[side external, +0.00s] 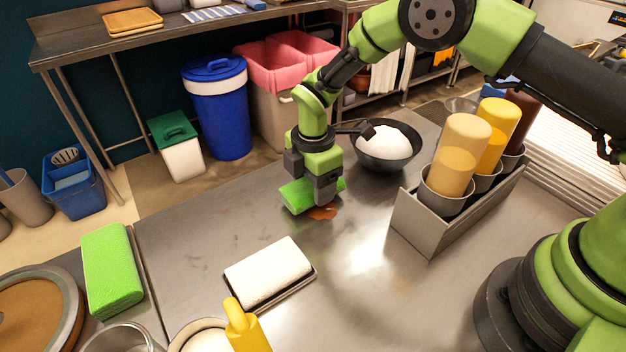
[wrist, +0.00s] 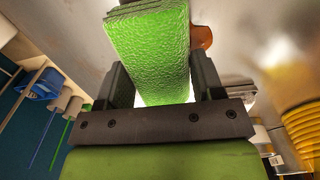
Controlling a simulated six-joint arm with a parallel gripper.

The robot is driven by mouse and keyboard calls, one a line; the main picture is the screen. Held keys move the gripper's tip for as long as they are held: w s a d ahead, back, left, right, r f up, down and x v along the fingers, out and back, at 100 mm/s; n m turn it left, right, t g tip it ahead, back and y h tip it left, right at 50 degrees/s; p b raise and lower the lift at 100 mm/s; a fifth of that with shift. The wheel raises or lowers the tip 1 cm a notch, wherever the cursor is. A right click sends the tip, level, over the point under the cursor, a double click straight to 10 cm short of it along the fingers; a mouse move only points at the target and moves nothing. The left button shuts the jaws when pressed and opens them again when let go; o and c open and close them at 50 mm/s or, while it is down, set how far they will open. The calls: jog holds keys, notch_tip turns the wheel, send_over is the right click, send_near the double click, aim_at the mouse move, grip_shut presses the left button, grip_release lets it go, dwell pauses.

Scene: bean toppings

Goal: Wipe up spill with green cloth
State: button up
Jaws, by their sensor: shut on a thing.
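A green cloth (side external: 298,197) is between the fingers of my gripper (side external: 322,190), low over the steel counter near its far edge. In the wrist view the cloth (wrist: 155,50) fills the space between the two dark fingers of my gripper (wrist: 158,85). A reddish-brown spill (side external: 322,212) lies on the counter just beside the cloth, on its near right side. The spill also shows in the wrist view (wrist: 201,38), partly hidden behind the cloth. I cannot tell whether the cloth touches the counter.
A second green cloth (side external: 112,270) lies at the left. A white block on a tray (side external: 268,273) is in front. A dark bowl (side external: 387,160) with white contents stands behind right. A metal bottle holder (side external: 420,222) stands at right. Bare counter (side external: 195,245) lies left of my gripper.

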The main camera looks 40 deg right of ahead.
aim_at(329, 217)
jog(key=shift+f, duration=0.5)
dwell(0.6)
jog(key=shift+s, duration=2.5)
jog(key=shift+w, duration=0.1)
jog(key=shift+w, duration=2.4)
jog(key=shift+s, duration=2.55)
